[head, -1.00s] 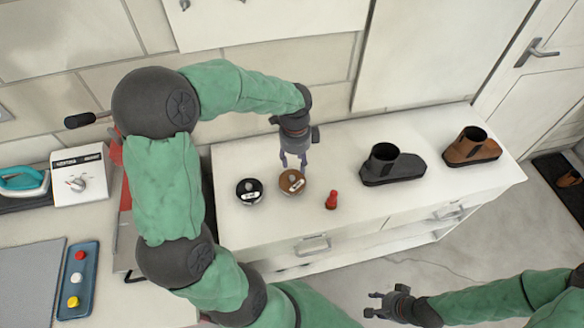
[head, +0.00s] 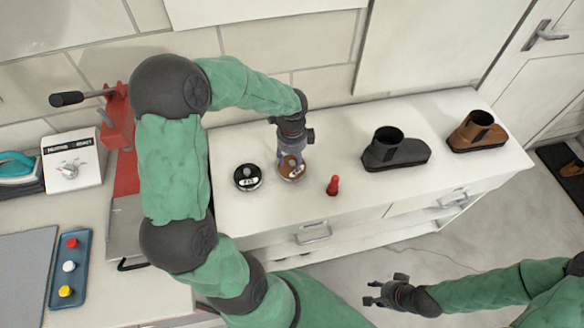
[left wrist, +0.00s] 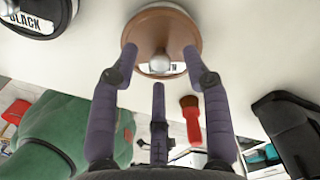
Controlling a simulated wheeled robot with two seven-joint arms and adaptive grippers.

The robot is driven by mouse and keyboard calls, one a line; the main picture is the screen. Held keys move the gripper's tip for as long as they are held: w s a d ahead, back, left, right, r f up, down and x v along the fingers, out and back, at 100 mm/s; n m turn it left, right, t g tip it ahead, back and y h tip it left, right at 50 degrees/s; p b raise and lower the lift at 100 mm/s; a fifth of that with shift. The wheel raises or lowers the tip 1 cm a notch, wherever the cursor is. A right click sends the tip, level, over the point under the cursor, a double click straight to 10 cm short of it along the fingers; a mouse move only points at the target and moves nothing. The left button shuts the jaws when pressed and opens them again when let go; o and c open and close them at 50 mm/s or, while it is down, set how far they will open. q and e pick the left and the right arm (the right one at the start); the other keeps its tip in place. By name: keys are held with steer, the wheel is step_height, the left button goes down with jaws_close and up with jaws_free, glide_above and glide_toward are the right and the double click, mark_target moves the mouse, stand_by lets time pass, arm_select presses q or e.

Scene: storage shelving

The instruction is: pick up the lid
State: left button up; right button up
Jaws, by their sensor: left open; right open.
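Two round tins stand on the white cabinet top. One has a brown lid (head: 291,169), the other a black lid (head: 248,177) to its left. In the left wrist view the brown lid (left wrist: 160,32) shows a silver knob (left wrist: 160,64) at its centre, and the black lid (left wrist: 28,20) is at the upper left. My left gripper (head: 290,156) is open, right over the brown lid, its fingers around the knob area. I cannot tell whether they touch it. My right gripper (head: 377,295) is open and empty, low in front of the cabinet.
A black shoe (head: 394,152) and a brown shoe (head: 476,133) are further right on the cabinet top (head: 350,140). A blue tray (head: 69,270) with coloured knobs lies at the left.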

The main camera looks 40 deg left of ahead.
arm_select(q)
steer(key=shift+f, duration=0.75)
arm_select(e)
steer(key=shift+f, duration=0.3)
arm_select(q)
steer(key=shift+r, duration=0.1)
jaws_close()
steer(key=shift+r, duration=0.1)
